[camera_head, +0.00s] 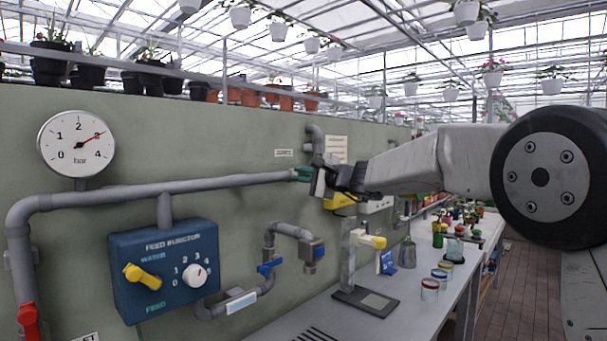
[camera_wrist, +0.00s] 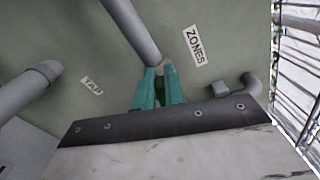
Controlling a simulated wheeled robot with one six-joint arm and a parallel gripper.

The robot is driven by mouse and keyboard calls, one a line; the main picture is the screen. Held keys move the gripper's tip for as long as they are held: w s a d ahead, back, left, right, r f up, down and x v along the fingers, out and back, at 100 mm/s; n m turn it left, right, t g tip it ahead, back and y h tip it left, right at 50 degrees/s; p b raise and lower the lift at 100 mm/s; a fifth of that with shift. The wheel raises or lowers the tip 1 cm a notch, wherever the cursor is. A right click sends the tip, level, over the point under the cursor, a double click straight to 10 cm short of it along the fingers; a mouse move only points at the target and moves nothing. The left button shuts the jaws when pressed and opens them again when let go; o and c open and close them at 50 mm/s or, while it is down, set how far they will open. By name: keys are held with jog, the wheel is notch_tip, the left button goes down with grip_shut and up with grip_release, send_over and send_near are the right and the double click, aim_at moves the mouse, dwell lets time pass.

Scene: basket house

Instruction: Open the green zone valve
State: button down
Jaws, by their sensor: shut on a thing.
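My gripper (camera_head: 303,174) is at the right end of the long grey pipe (camera_head: 200,184) on the green wall. In the wrist view its two teal fingers (camera_wrist: 160,88) are closed around a small dark green piece (camera_wrist: 161,87), which looks like the green zone valve's handle, at the end of the grey pipe (camera_wrist: 133,28). The fingers hide most of the valve, so its turn position cannot be told. A "ZONES" label (camera_wrist: 195,46) is on the wall beside it.
A blue feed injector box (camera_head: 165,265) with a yellow lever and a pressure gauge (camera_head: 76,142) are at left. Blue-handled valves (camera_head: 268,267) sit on lower pipes. A bench (camera_head: 330,315) below holds a stand, jars and plants. A "TAP" label (camera_wrist: 92,86) is on the wall.

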jog(key=shift+f+n, duration=0.25)
jog(key=shift+n, duration=0.5)
jog(key=shift+f+n, duration=0.25)
jog(key=shift+n, duration=0.5)
jog(key=shift+s, duration=0.1)
jog(key=c, duration=1.5)
grip_release()
jog(key=shift+s+d+r, duration=0.1)
jog(key=shift+d, duration=0.05)
jog(key=v, duration=0.7)
jog(key=shift+s+d, duration=0.15)
jog(key=shift+s, duration=0.05)
